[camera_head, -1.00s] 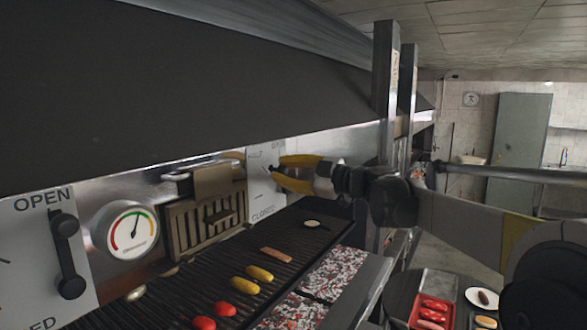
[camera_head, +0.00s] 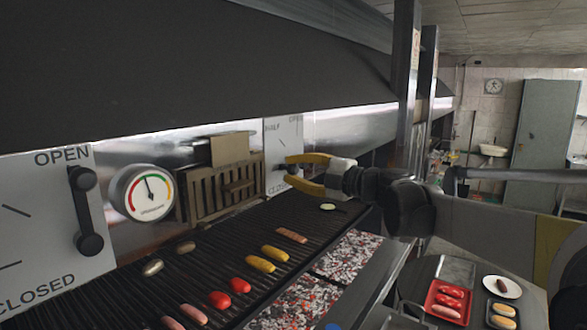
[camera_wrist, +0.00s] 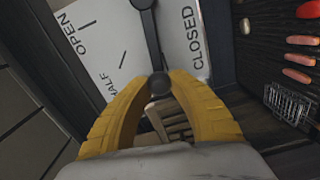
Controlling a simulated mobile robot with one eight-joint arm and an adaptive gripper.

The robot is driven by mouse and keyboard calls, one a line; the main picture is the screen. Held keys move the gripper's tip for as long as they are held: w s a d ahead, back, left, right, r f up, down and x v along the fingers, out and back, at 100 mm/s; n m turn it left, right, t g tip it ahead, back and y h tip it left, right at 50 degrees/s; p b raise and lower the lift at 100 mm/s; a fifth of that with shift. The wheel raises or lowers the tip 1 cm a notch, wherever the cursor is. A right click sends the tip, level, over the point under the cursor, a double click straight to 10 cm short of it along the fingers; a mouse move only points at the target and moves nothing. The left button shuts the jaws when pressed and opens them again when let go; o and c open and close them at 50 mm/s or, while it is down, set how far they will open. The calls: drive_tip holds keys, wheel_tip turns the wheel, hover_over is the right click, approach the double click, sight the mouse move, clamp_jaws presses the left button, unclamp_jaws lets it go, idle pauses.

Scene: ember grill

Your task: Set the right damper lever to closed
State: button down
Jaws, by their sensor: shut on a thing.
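The right damper panel (camera_head: 285,143) is a pale plate on the back wall of the grill. In the wrist view its marks OPEN, HALF and CLOSED can be read. The right damper lever (camera_wrist: 150,40) is a dark bar with a round knob at its end. In the head view, my gripper (camera_head: 287,170) covers much of the lever, close to the CLOSED label.
The left damper lever (camera_head: 86,212) stands upright on its own panel. A gauge (camera_head: 143,192) and a brown slatted box (camera_head: 220,190) lie between the panels. Sausages and other food lie on the grate (camera_head: 200,255) below. A dark hood (camera_head: 200,75) hangs above, with metal posts (camera_head: 405,90) at right.

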drive_tip(key=shift+f, duration=0.1)
idle(0.3)
drive_tip(key=c, duration=1.2)
unclamp_jaws()
drive_tip(key=shift+s+a, duration=0.1)
drive_tip(key=shift+a, duration=0.05)
drive_tip(key=shift+o, duration=0.2)
drive_tip(key=shift+d, duration=0.2)
drive_tip(key=v, duration=1.1)
drive_tip(key=shift+s+d, duration=0.25)
